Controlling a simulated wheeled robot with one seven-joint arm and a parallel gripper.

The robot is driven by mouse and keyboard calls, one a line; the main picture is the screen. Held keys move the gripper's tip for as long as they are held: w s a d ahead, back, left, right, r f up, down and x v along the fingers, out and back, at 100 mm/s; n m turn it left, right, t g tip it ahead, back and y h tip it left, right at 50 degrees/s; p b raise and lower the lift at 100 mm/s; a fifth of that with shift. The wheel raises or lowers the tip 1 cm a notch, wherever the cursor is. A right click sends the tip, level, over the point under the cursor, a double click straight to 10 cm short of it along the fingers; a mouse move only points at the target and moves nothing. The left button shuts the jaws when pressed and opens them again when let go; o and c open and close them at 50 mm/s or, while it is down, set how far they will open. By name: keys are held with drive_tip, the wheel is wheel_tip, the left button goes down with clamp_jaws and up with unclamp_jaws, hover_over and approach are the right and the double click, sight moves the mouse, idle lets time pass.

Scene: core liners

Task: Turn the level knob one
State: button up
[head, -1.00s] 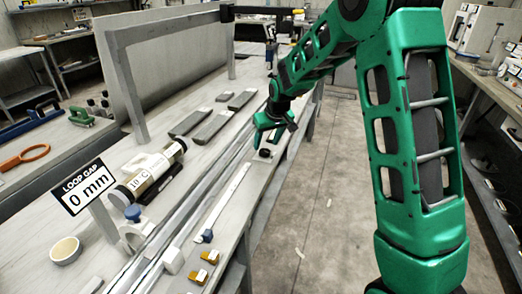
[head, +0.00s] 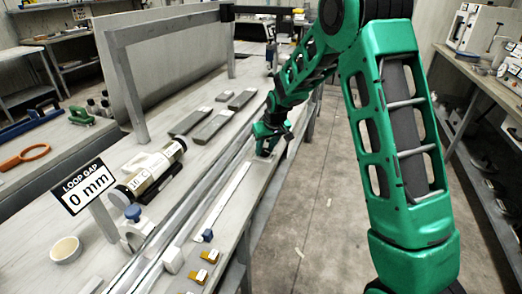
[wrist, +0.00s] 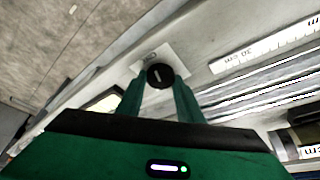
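The black round knob (wrist: 159,75) with a white pointer line shows in the wrist view. It sits on a pale plate with a small label (wrist: 150,56) beside it. My gripper (head: 266,150) is low over the right edge of the bench in the head view, pointing down. In the wrist view its two green fingers stand apart, one on each side of the knob. I cannot tell whether they touch it. In the head view the gripper hides the knob.
A long bench (head: 190,152) carries metal rails, a white ruler strip (head: 225,200), a labelled cylinder (head: 150,172) and grey bars (head: 210,127).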

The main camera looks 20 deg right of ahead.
drive_tip(key=shift+a+m+h, duration=0.15)
drive_tip(key=shift+m+h, duration=0.75)
drive_tip(key=shift+m, duration=1.6)
drive_tip(key=o, duration=1.1)
drive_tip(key=shift+c, duration=0.2)
drive_tip(key=v, duration=1)
drive_tip(key=shift+r, duration=0.35)
drive_tip(key=shift+s, duration=0.1)
